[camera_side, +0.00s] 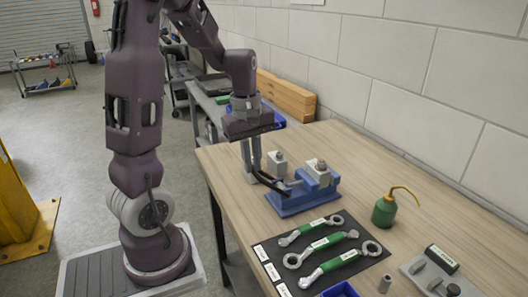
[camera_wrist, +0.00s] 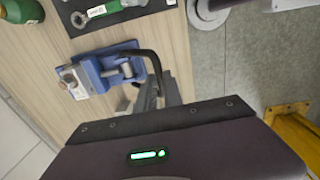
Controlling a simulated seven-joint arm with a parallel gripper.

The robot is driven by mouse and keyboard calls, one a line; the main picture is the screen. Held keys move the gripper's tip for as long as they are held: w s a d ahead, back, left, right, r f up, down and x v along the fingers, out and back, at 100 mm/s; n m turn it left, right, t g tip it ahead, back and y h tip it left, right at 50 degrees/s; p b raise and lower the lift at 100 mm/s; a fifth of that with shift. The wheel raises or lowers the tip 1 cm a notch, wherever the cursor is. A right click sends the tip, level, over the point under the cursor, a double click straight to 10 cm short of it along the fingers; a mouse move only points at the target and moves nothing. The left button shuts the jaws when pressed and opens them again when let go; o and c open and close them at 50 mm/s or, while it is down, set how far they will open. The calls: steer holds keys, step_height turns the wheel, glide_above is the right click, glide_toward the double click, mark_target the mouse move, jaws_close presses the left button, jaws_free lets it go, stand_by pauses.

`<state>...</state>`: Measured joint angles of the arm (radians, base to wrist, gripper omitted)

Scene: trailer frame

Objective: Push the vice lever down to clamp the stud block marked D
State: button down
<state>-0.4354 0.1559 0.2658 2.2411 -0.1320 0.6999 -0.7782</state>
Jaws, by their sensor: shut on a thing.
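The blue vice (camera_side: 303,200) stands on the wooden bench and also shows in the wrist view (camera_wrist: 92,72). A grey stud block (camera_side: 318,168) sits in its jaws. A second grey stud block (camera_side: 277,163) stands just behind the vice, to the left. No letter D is readable on either block. The curved black vice lever (camera_side: 268,184) rises from the vice toward my gripper (camera_side: 252,168). My gripper points down, shut on the lever's free end. In the wrist view the lever (camera_wrist: 153,58) runs to the fingers, which hide its tip.
A dark mat with several green-handled wrenches (camera_side: 330,242) lies in front of the vice. A green oil can (camera_side: 384,210) stands to the right. A grey tray of small parts (camera_side: 440,272) and a blue bin (camera_side: 340,290) are nearer the front. Timber (camera_side: 285,95) lies behind.

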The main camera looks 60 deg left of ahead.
steer(key=shift+s+f, duration=0.35)
steer(key=shift+s, duration=0.3)
steer(key=c, duration=1.5)
jaws_free()
steer(key=shift+w, duration=0.1)
steer(key=r, duration=0.7)
steer(key=shift+s+r, duration=0.1)
steer(key=shift+s, duration=0.1)
steer(key=shift+c, duration=0.5)
steer(key=shift+g, duration=0.8)
steer(key=r, duration=0.2)
steer(key=w+r, duration=0.1)
steer(key=r, duration=0.2)
steer(key=shift+w+d, duration=0.1)
steer(key=shift+w, duration=0.05)
jaws_close()
step_height(320, 180, down, 13)
steer(key=s, duration=0.1)
steer(key=shift+s+f, duration=0.15)
steer(key=shift+f, duration=0.05)
